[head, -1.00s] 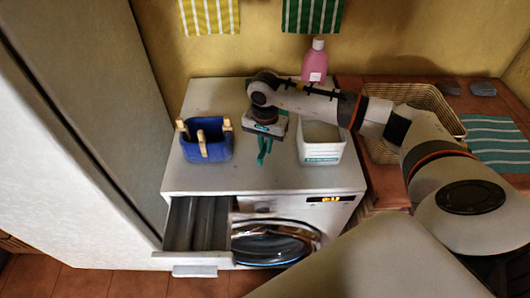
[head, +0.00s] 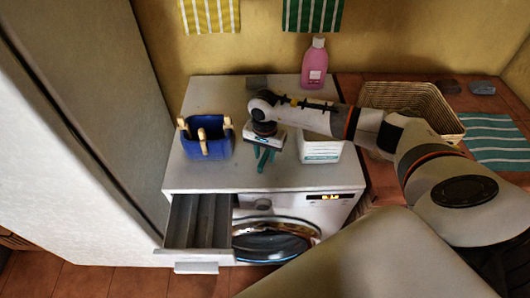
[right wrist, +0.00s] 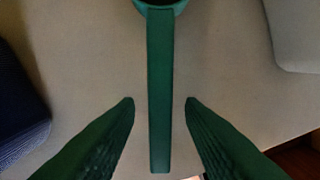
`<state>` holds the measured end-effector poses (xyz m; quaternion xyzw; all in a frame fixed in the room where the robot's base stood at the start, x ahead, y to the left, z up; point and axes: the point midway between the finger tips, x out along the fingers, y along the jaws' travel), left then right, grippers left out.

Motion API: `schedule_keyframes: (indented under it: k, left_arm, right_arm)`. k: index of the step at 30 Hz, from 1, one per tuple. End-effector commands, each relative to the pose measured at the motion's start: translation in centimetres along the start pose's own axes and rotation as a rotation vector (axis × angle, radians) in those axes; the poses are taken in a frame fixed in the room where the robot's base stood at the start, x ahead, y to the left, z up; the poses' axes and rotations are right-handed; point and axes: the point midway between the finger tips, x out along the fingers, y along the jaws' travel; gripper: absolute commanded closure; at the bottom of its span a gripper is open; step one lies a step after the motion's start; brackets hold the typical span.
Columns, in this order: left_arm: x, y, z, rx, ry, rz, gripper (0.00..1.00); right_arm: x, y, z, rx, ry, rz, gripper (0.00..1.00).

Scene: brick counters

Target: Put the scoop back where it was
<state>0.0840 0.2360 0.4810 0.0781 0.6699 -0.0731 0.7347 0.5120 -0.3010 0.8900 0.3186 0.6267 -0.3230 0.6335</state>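The green scoop (right wrist: 159,90) shows in the right wrist view, with its long handle running down the middle and part of its round bowl at the top edge. My right gripper (right wrist: 160,102) has its two green fingers on either side of the handle, with a clear gap on both sides; it is open. In the head view my right gripper (head: 261,166) points down over the washing machine top (head: 220,177), between the blue caddy and the white box. I cannot tell the scoop from the green fingers there. My left gripper is not in view.
A blue caddy (head: 207,148) with wooden pieces stands left of the gripper, a white box (head: 321,152) right of it. A pink bottle (head: 314,65) is behind. The detergent drawer (head: 197,222) is pulled out. A wicker basket (head: 440,112) stands on the right counter.

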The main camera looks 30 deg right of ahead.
Motion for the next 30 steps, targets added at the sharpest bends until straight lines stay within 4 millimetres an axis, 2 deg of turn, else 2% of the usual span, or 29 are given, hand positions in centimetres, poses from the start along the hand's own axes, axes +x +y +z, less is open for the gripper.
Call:
schedule_keyframes:
  k: [9,11,24,30]
  left_arm:
    - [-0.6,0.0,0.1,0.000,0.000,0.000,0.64]
    - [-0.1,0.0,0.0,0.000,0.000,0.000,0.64]
    - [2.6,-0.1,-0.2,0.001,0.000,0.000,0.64]
    - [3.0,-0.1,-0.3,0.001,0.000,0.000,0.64]
  right_arm:
    - [-0.5,0.0,0.0,0.000,0.001,0.000,0.65]
    - [-0.9,0.1,0.1,0.000,-0.002,0.002,0.65]
    - [-9.6,0.1,0.1,-0.002,-0.003,0.004,0.65]
    - [-11.9,0.1,0.0,0.000,-0.001,0.002,0.65]
